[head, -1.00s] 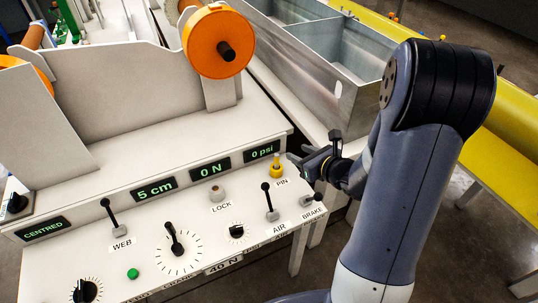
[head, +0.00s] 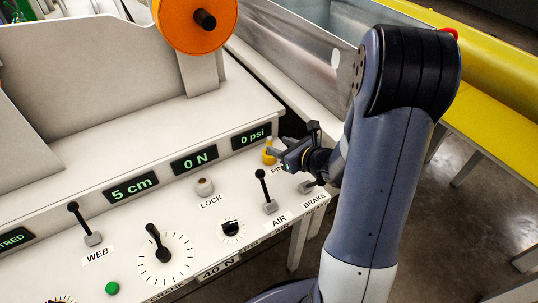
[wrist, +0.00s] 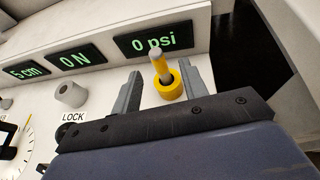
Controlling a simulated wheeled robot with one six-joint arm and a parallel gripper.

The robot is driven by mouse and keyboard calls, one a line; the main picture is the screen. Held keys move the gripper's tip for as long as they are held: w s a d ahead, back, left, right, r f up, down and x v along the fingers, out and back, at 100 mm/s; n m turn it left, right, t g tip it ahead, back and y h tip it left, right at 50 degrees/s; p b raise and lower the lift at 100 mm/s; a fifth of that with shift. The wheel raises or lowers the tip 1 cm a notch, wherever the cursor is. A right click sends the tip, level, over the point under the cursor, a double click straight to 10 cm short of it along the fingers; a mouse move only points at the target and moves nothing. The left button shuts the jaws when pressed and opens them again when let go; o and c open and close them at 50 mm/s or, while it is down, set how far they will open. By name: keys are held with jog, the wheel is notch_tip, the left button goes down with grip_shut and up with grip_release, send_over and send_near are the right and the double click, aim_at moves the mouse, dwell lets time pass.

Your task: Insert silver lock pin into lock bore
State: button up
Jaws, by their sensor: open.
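The lock pin (wrist: 158,60) stands upright in a yellow holder (wrist: 170,86) in the wrist view, with a silver-grey top and a yellow band below it. In the head view the yellow holder (head: 268,155) is at the panel's right, partly hidden by my gripper (head: 278,150). My gripper (wrist: 162,74) is open, with one finger on each side of the pin and visible gaps to it. The lock bore (head: 204,187) is a short grey round boss above the LOCK label; it also shows in the wrist view (wrist: 72,94), left of my fingers.
The AIR lever (head: 267,190) and BRAKE lever (head: 308,186) stand in front of my gripper. The 0 psi display (head: 251,137) is on the upright face behind the pin. The WEB lever (head: 80,223) and a dial (head: 160,250) are further left. The panel around the bore is clear.

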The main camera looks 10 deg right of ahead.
jog(key=x, duration=0.7)
jog(key=shift+a+f, duration=0.15)
jog(key=shift+f, duration=0.15)
jog(key=shift+c, duration=0.4)
grip_shut()
